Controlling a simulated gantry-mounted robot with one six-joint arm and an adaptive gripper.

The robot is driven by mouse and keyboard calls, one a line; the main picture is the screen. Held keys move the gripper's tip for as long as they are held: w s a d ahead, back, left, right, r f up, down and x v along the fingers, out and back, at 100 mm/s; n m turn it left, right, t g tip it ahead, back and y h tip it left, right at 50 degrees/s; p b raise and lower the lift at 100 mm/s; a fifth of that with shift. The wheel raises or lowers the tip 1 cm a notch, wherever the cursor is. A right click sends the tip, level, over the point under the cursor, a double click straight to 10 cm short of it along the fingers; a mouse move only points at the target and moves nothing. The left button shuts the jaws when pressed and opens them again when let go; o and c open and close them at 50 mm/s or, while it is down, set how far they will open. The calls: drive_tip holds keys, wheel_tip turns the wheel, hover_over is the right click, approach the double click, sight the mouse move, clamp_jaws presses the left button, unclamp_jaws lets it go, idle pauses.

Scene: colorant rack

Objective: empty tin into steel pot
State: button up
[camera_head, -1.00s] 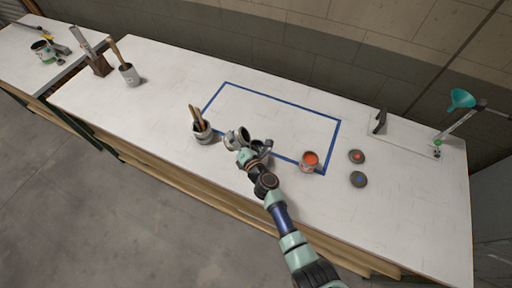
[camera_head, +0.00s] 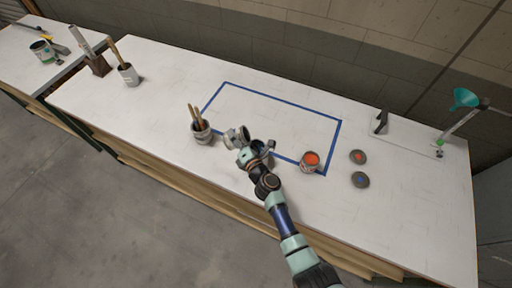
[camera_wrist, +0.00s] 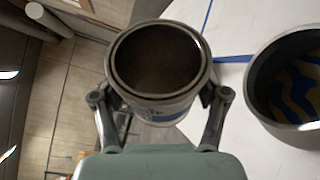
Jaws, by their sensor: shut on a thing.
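My gripper (camera_wrist: 162,110) is shut on a grey metal tin (camera_wrist: 158,60), with one finger at each side of it. In the wrist view I look into the tin's round mouth; the inside is dark brown, with no paint pool visible. In the head view the pot (camera_head: 268,146) is partly hidden behind my gripper.
A tin of orange paint (camera_head: 310,163) stands right of my arm, near two round lids (camera_head: 358,157). A pot with brushes (camera_head: 202,136) stands close on the left. The blue-taped rectangle (camera_head: 280,98) is mostly clear.

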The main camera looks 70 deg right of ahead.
sight(245, 127)
drive_tip(key=shift+s+f+m+t+b, duration=0.1)
drive_tip(key=shift+f+m+t+b, duration=0.45)
drive_tip(key=shift+b, duration=0.95)
drive_tip(key=shift+s+d+r+m+h+b, duration=0.4)
drive_tip(key=shift+s+r+m+b, duration=0.25)
drive_tip(key=shift+m, duration=0.3)
drive_tip(key=shift+s+d+r+m+t+h+b, duration=0.1)
drive_tip(key=shift+s+r+m+h+b, duration=0.15)
drive_tip(key=shift+m+b, duration=0.55)
drive_tip(key=shift+d+r+m+t+h+b, duration=0.15)
drive_tip(key=shift+m+h+b, duration=0.2)
drive_tip(key=shift+m+b, duration=0.5)
drive_tip(key=shift+s+r+m+h+b, duration=0.2)
drive_tip(key=shift+m+h+b, duration=0.1)
drive_tip(key=shift+m+b, duration=0.5)
drive_tip(key=shift+s+d+r+m+h+b, duration=0.15)
drive_tip(key=shift+m+h+b, duration=0.15)
drive_tip(key=shift+m+b, duration=0.5)
drive_tip(key=shift+s+d+r+m+h+b, duration=0.1)
drive_tip(key=shift+s+m+h+b, duration=0.25)
drive_tip(key=shift+b, duration=0.9)
drive_tip(key=shift+d+r+m+h+b, duration=0.1)
drive_tip(key=shift+m+h+b, duration=0.15)
drive_tip(key=shift+m+b, duration=0.6)
